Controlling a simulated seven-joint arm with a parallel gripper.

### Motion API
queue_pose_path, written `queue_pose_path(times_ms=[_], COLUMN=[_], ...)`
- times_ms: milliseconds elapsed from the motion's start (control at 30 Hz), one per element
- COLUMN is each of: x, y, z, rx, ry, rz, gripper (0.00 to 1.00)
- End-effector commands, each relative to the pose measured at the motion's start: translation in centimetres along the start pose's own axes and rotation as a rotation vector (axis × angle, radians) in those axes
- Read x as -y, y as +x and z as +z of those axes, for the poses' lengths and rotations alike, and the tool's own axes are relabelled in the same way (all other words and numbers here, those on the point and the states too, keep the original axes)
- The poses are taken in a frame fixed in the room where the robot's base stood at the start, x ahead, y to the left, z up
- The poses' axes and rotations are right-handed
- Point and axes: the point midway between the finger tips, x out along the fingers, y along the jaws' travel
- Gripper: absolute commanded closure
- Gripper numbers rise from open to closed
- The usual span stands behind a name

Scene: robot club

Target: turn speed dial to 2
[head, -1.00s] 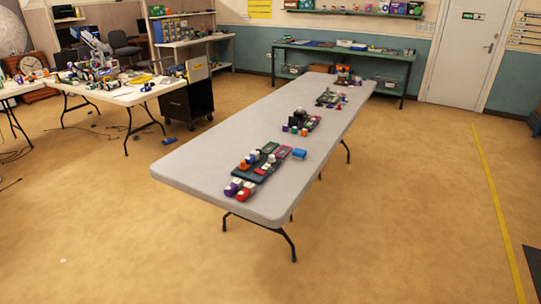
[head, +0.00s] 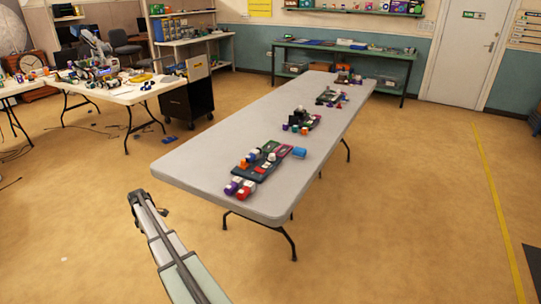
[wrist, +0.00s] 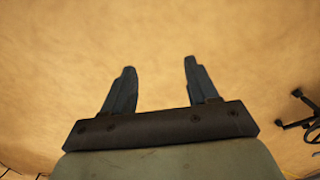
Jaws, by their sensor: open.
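The speed dial cannot be told apart in the head view. A dark board (head: 258,170) with small coloured parts on it lies on the near half of the long grey table (head: 200,165). On it are a white knob-like part, an orange block and red and green panels, too small to read. My gripper shows in the wrist view (wrist: 160,85) with its two fingers apart and nothing between them, above bare floor. In the head view my arm reaches up from the bottom, left of the table's near end and apart from it.
More boards with parts stand farther along the table. A cluttered white table (head: 110,90) is at the left. The floor around my arm is clear.

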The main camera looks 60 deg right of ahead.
Motion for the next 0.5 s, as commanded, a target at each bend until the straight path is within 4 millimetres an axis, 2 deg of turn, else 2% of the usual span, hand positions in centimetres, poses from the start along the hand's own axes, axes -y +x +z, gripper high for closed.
queue_pose_path(times_ms=[33, 200, 367, 467, 500], x=[-3.1, -9.8, -14.4, -16.8, -17.7], y=[-2.1, -8.6, -13.8, -16.8, -17.9], z=[0.4, 2.5, 4.7, 6.7, 8.1], rx=[-0.007, -0.018, -0.018, -0.01, -0.002], ry=[-0.02, -0.104, -0.165, -0.194, -0.199], rz=[0.021, 0.08, 0.125, 0.146, 0.153], gripper=[0.42, 0.42, 0.42, 0.42, 0.42])
